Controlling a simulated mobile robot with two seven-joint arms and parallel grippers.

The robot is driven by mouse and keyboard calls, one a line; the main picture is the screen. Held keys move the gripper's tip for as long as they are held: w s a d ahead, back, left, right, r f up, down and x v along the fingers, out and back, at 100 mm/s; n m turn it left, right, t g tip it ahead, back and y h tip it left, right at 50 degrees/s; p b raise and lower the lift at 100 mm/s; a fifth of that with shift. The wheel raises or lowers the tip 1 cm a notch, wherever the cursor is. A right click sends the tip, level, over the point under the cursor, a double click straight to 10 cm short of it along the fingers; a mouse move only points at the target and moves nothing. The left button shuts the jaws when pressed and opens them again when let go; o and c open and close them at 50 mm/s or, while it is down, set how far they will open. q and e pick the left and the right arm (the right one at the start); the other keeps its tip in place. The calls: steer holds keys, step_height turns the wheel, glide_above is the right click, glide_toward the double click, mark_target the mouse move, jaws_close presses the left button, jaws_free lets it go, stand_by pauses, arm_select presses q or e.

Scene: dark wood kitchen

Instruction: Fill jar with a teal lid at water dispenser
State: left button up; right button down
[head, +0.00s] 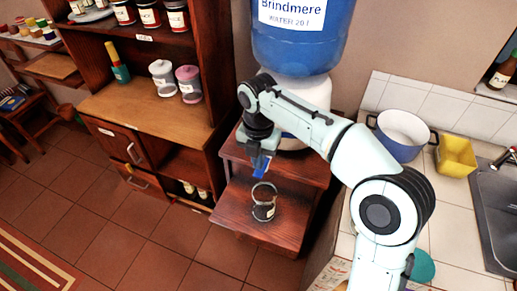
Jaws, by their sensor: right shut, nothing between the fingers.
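The water dispenser has a blue bottle (300,42) labelled "Brindmere" on a white body (305,92), which my right arm partly hides. My right gripper (259,170) is shut and empty, in front of the dispenser and above the jar in the picture. A small blue part shows at its fingertips; I cannot tell if it is the tap. A teal lid (424,265) lies on the counter, partly behind my arm. My left gripper is out of view.
A wooden cabinet (150,98) with several jars stands left of the stand. On the tiled counter at right are a blue pot (401,134), a yellow container (456,156) and a sink (494,215). The floor at lower left is mostly clear.

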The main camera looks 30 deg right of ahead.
mark_target(258, 173)
steer(key=shift+f, duration=1.05)
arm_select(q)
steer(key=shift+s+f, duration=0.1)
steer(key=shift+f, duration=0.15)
arm_select(e)
steer(key=f+t+h+b, duration=0.1)
steer(key=t+h+b, duration=0.1)
steer(key=b, duration=0.1)
steer(key=shift+s+a+f, duration=0.35)
steer(key=shift+f, duration=0.05)
steer(key=shift+f+h+b, duration=0.15)
steer(key=shift+h+b, duration=0.25)
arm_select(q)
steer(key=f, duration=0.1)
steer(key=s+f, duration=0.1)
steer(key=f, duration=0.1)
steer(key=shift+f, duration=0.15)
arm_select(e)
steer(key=shift+w+t, duration=0.1)
steer(key=shift+t, duration=0.2)
stand_by(4.8)
